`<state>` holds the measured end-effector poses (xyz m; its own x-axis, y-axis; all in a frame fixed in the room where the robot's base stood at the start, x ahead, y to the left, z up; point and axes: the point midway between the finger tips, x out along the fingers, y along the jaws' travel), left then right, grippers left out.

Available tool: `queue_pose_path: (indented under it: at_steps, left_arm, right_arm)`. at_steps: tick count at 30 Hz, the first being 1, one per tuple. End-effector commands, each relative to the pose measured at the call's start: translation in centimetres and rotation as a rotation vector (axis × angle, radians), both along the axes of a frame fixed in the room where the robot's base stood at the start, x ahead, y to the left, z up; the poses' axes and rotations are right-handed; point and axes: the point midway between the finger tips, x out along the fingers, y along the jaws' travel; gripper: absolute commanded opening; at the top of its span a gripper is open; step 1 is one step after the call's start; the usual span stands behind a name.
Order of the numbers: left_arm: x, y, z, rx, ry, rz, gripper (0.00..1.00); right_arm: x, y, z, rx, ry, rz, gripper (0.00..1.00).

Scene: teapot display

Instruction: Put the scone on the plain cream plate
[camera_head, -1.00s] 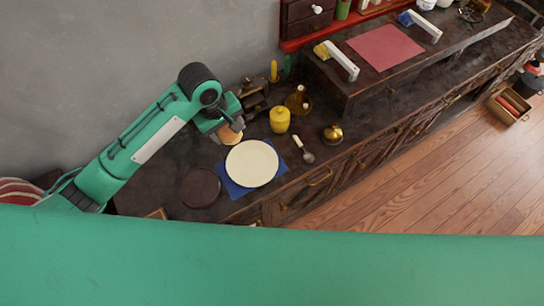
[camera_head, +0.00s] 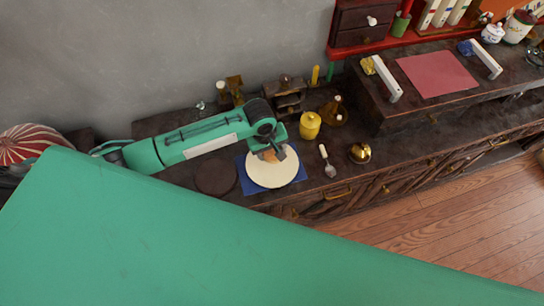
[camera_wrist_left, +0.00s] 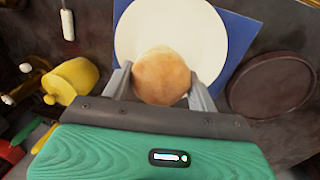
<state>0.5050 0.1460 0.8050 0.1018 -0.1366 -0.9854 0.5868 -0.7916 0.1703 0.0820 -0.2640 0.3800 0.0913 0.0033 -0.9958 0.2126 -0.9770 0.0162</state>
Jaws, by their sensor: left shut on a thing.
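The scone (camera_wrist_left: 161,76) is a round golden-brown bun between the two fingers of my left gripper (camera_wrist_left: 161,80) in the left wrist view. My left gripper (camera_head: 271,157) is shut on it and is over the plain cream plate (camera_head: 272,177) in the head view. The plate lies on a blue mat (camera_head: 247,185); its cream surface also shows behind the scone in the left wrist view (camera_wrist_left: 175,22). I cannot tell whether the scone touches the plate. My right gripper is not in view.
A dark round board (camera_head: 215,179) lies left of the mat. A yellow jar (camera_head: 310,125), a spoon (camera_head: 328,163) and a brass bell (camera_head: 360,153) stand or lie to the right. My own green body covers the lower part of the head view.

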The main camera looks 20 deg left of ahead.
Motion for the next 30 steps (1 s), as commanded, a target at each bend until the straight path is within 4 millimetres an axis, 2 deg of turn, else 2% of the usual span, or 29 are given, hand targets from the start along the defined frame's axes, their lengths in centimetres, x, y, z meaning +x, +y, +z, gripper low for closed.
queue_pose_path:
  at_steps: [7,14,24,25,28,30]
  left_arm:
    - [0.0,0.0,-1.9,-0.001,0.001,0.001,0.36]
    - [0.0,0.0,-4.9,-0.001,0.001,0.000,0.36]
    - [0.0,-0.1,-5.2,-0.001,0.000,0.000,0.36]
    - [0.0,-0.1,-5.3,-0.001,0.000,0.000,0.61]
    - [0.0,0.0,-5.3,-0.001,-0.001,0.000,0.81]
    - [0.0,0.0,-5.3,0.000,0.000,0.000,0.81]
  right_arm:
    - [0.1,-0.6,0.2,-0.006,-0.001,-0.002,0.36]
    - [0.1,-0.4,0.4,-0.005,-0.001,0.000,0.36]
    - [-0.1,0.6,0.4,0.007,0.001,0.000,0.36]
    - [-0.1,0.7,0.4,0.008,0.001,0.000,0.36]
    - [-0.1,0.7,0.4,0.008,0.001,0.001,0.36]
    - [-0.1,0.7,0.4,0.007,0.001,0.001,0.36]
